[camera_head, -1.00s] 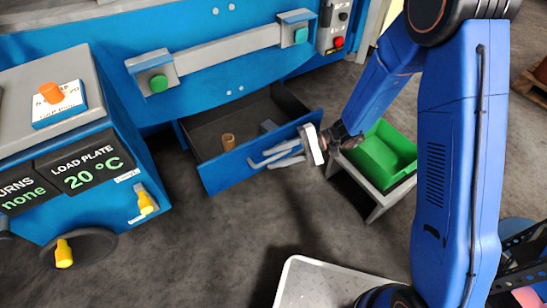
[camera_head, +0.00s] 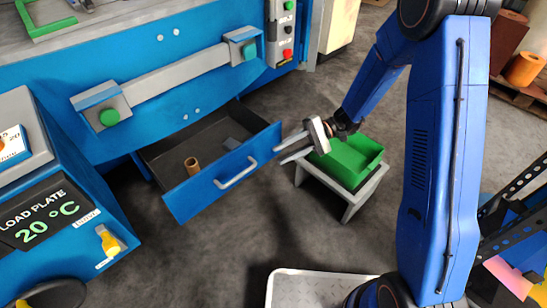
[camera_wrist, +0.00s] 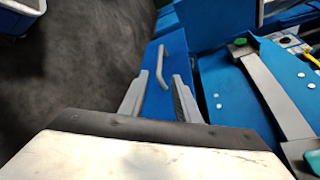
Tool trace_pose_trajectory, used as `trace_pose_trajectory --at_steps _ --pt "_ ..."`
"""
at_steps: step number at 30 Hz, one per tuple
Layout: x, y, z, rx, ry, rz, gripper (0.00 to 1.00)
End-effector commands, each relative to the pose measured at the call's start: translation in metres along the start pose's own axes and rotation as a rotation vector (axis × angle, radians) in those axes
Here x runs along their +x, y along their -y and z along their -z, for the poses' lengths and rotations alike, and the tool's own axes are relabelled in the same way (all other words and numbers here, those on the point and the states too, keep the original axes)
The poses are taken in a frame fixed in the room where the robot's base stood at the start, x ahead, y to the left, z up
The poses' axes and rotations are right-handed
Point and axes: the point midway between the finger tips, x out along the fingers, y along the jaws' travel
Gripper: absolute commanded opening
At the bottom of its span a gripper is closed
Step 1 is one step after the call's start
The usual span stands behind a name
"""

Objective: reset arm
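My gripper (camera_head: 279,154) is open and empty, just right of the open blue drawer (camera_head: 205,190). The drawer's grey bar handle (camera_head: 237,175) is left of the fingertips, with a gap between in the head view. In the wrist view, the two grey fingers (camera_wrist: 160,75) stand apart. The handle (camera_wrist: 161,50) shows between and beyond them, on the blue drawer front. My blue arm fills the right of the head view.
A green bin (camera_head: 350,160) on a grey stand (camera_head: 347,196) is just below my wrist. A blue press (camera_head: 150,65) stands behind. A LOAD PLATE panel (camera_head: 45,215) reads 20 °C.

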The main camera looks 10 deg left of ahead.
Motion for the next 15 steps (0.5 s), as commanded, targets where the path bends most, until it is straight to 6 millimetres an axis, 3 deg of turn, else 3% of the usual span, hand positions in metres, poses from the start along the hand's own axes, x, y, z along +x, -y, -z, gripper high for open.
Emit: trace_pose_trajectory --at_steps 15 --pt "-0.0092 -0.0001 -0.0001 0.001 0.0 0.0 0.29"
